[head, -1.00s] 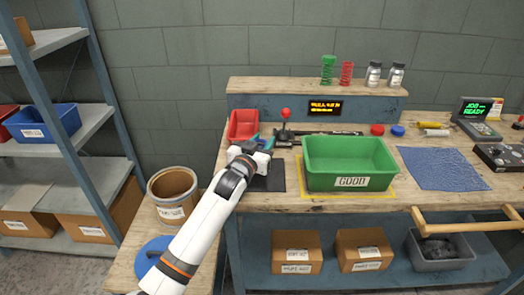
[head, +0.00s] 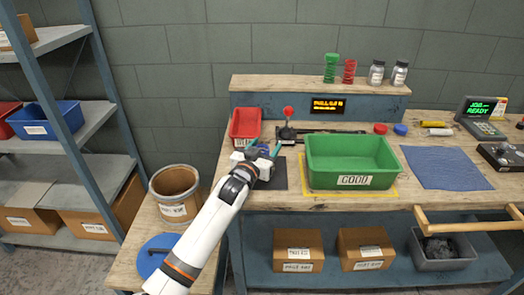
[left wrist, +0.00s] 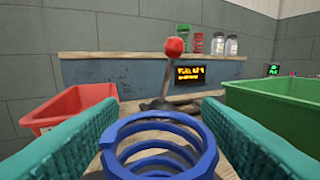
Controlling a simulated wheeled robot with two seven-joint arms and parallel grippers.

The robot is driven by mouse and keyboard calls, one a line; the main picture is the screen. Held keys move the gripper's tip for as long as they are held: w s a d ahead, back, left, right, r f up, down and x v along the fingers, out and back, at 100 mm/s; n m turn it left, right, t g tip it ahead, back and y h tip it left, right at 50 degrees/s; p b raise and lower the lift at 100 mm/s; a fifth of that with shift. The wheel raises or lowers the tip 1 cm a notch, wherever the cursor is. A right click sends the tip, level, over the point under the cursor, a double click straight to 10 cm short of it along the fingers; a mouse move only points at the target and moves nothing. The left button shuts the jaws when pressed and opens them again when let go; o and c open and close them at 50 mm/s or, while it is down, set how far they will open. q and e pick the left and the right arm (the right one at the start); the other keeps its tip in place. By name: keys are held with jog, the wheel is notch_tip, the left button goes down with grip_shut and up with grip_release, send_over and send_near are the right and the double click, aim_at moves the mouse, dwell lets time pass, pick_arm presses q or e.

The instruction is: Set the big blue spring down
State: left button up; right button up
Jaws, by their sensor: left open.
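The big blue spring (left wrist: 158,150) stands between the teal fingers of my left gripper (left wrist: 160,112) in the left wrist view, its coils ring-up and its lower part cut off by the frame. The fingers are spread, with the spring in the gap. In the head view my left gripper (head: 265,146) is low over the workbench by the dark mat (head: 280,177), and only a bit of blue (head: 263,148) shows between the fingers. What the spring's base rests on is hidden. My right gripper is out of view.
A red bin (head: 245,123) stands just behind left of the gripper, and a red-knobbed lever (head: 288,113) behind it. The green GOOD bin (head: 352,160) is close on the right. A blue cloth (head: 446,168) lies further right.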

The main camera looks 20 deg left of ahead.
pick_arm(q)
jog(key=s, duration=0.4)
jog(key=s+a, duration=0.1)
jog(key=s, duration=0.7)
jog(key=shift+a+r, duration=0.15)
jog(key=shift+a, duration=0.05)
